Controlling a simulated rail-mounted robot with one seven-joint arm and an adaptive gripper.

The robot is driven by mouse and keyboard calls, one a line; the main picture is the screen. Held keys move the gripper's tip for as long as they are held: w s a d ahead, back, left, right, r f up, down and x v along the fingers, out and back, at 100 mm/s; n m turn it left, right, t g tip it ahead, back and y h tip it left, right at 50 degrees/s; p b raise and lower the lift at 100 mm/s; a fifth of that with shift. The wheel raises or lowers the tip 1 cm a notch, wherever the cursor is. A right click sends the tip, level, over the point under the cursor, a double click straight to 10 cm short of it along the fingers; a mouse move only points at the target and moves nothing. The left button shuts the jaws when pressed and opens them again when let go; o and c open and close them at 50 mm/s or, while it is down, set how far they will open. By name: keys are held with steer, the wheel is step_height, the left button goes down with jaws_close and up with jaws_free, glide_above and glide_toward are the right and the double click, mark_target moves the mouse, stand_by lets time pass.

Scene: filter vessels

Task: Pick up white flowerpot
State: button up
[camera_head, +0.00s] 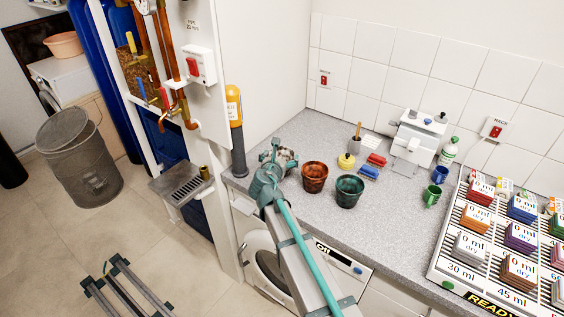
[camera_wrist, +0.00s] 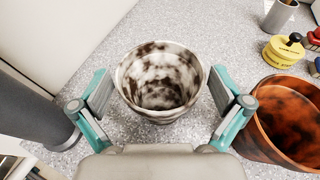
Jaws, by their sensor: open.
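The white flowerpot (camera_wrist: 160,82) has dark blotches and stands upright on the grey speckled counter, its open mouth facing up. In the wrist view it sits between the two fingers of my gripper (camera_wrist: 162,98), which is open. Gaps show between the pot's sides and both finger pads. In the head view my gripper (camera_head: 277,162) is over the left end of the counter, and the white flowerpot (camera_head: 290,158) is partly hidden behind it.
An orange-brown pot (camera_wrist: 291,122) stands close to the right finger. A dark green pot (camera_head: 349,190) stands farther right. A grey post with a yellow top (camera_head: 235,105) rises on the left. A yellow weight-like object (camera_wrist: 285,48) is behind, right.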

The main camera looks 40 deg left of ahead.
steer(key=shift+x, duration=0.8)
steer(key=c, duration=0.8)
steer(key=shift+r, duration=0.15)
